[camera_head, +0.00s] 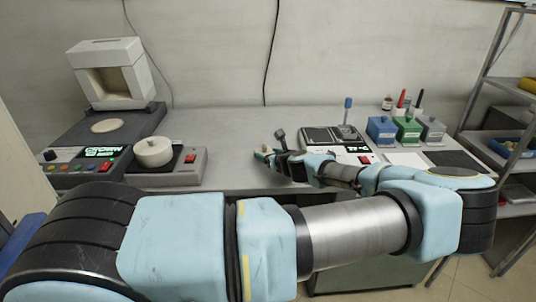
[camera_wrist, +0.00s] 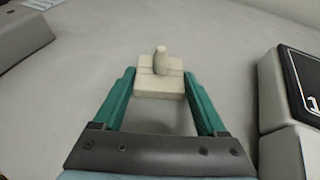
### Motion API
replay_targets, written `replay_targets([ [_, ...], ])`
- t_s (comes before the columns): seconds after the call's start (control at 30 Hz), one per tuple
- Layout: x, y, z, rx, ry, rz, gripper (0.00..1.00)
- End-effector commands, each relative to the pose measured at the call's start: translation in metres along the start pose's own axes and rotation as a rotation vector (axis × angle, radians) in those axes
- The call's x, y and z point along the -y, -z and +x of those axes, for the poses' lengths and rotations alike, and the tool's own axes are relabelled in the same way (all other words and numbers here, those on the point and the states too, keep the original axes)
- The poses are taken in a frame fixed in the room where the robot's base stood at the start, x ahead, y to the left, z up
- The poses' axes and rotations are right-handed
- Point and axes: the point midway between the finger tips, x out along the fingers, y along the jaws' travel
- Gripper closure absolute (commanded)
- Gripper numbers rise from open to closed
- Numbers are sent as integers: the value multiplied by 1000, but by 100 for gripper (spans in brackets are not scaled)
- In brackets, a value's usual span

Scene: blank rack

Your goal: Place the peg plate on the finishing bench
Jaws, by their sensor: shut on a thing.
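The peg plate (camera_wrist: 160,86) is a small beige block with a short rounded peg standing on its top. My gripper (camera_wrist: 160,76) is shut on it, with one green finger at each side. In the head view my gripper (camera_head: 266,153) is over the front middle of the grey bench (camera_head: 225,128), and the plate is too small there to make out well. Bare grey bench surface (camera_wrist: 215,40) surrounds the plate in the wrist view. I cannot tell whether the plate touches the bench or hangs just above it.
A grey machine with a white round piece (camera_head: 153,152) stands left. A scale-like device (camera_head: 330,137) is right of my gripper; its dark-topped edge shows in the wrist view (camera_wrist: 272,95). Blue, green and grey boxes (camera_head: 408,130) stand at right. The bench middle is clear.

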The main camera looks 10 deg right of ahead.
Motion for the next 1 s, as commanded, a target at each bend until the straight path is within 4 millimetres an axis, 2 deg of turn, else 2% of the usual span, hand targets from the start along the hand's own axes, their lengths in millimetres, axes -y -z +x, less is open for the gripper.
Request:
replay_targets([
  [0.03,0,2,1,0,0,1,84],
  [0.07,0,1,0,0,0,0,22],
  [0.27,0,1,0,0,0,0,0],
  [0.53,0,-2,-1,0,0,0,0],
  [0.63,2,0,-8,0,3,0,0],
  [0.77,2,2,-30,0,3,1,0],
  [1.0,2,2,-81,0,4,0,0],
])
